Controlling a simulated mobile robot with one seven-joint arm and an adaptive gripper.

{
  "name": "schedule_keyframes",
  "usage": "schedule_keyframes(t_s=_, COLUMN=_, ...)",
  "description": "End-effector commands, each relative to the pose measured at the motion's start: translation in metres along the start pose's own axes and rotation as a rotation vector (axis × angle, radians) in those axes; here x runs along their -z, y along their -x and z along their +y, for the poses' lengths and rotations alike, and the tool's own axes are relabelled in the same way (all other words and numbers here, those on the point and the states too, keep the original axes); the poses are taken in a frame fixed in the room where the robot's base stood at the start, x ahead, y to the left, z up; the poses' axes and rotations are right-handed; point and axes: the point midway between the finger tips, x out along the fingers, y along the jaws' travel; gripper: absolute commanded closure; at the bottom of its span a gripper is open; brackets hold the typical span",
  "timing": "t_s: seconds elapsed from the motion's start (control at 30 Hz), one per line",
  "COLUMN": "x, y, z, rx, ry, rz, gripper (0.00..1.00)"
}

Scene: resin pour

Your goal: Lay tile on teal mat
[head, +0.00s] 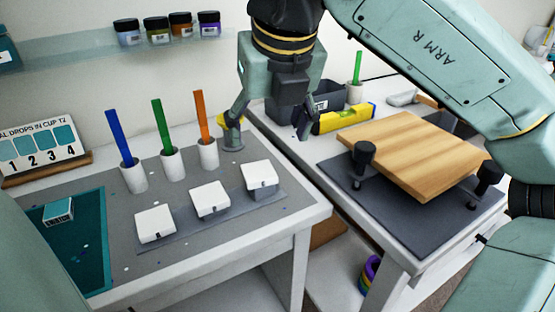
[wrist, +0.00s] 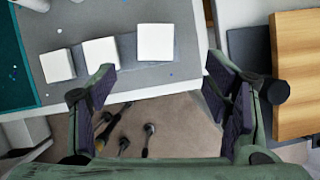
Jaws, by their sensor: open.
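The teal mat (head: 82,245) lies at the left of the near grey-topped table; its edge shows in the wrist view (wrist: 18,75). A small teal block with a pale printed face (head: 58,211) rests on the mat; I cannot tell if it is the tile. Three white square-topped pieces (head: 155,224), (head: 210,200), (head: 259,175) sit in a row on a grey strip, and also show in the wrist view (wrist: 155,43).
Blue, green and orange sticks stand in white cups (head: 171,164) behind the white pieces. A numbered sign (head: 40,150) stands at back left. A gap separates the tables.

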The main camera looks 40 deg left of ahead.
Motion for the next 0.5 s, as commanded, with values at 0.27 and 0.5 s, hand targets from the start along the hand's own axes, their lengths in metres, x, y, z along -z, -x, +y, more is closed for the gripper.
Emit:
schedule_keyframes(t_s=0.27, x=0.001, y=-0.039, z=0.001, rx=-0.003, ry=0.002, rz=0.003, gripper=0.3)
schedule_keyframes(t_s=0.5, x=0.0, y=-0.059, z=0.002, rx=-0.003, ry=0.003, rz=0.001, gripper=0.3)
